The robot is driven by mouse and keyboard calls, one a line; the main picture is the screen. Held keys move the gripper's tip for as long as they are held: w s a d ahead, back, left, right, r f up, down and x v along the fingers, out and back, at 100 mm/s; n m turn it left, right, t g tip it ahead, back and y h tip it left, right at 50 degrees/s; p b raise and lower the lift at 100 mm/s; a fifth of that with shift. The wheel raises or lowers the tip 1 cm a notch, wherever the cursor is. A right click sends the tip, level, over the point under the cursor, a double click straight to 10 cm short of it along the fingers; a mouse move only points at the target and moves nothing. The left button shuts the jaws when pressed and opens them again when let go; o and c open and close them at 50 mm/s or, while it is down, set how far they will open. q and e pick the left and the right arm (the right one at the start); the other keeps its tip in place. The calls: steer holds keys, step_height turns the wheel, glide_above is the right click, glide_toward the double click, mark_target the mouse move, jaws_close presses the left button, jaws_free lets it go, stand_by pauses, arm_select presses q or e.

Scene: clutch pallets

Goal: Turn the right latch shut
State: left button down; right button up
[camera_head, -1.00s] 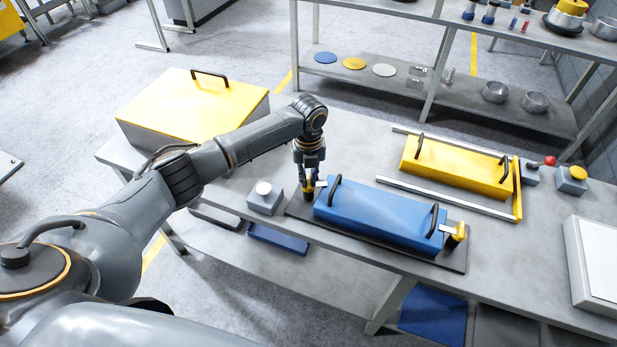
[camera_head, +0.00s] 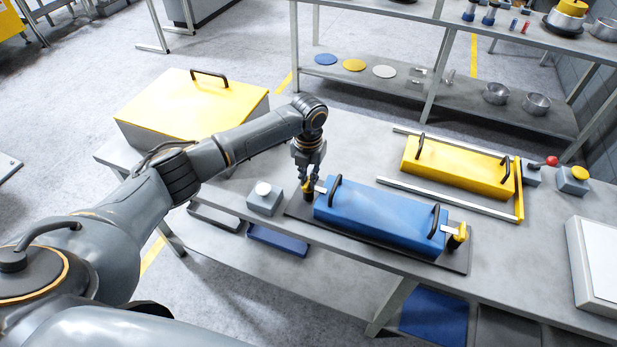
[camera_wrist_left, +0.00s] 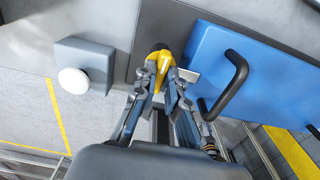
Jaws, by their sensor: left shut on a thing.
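The blue box (camera_head: 375,215) with two black handles lies on a dark base plate (camera_head: 458,262) on the table. A yellow-topped latch (camera_head: 457,236) stands at its right end in the head view, with a metal tab toward the box. Another yellow latch stands at the left end, mostly covered by my gripper in the head view. My left gripper (camera_head: 308,181) points down and is shut on that left-end latch's yellow knob (camera_wrist_left: 160,58). In the wrist view its metal tab (camera_wrist_left: 188,75) reaches the edge of the blue box. My right gripper is not in view.
A grey block with a white button (camera_head: 264,190) stands left of the base plate. A yellow box (camera_head: 455,168) between metal rails lies behind the blue box. A larger yellow box (camera_head: 190,105) stands at the back left.

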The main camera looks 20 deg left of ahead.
mark_target(308, 181)
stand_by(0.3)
arm_select(q)
steer(key=c, duration=1.4)
jaws_free()
step_height(308, 181, up, 12)
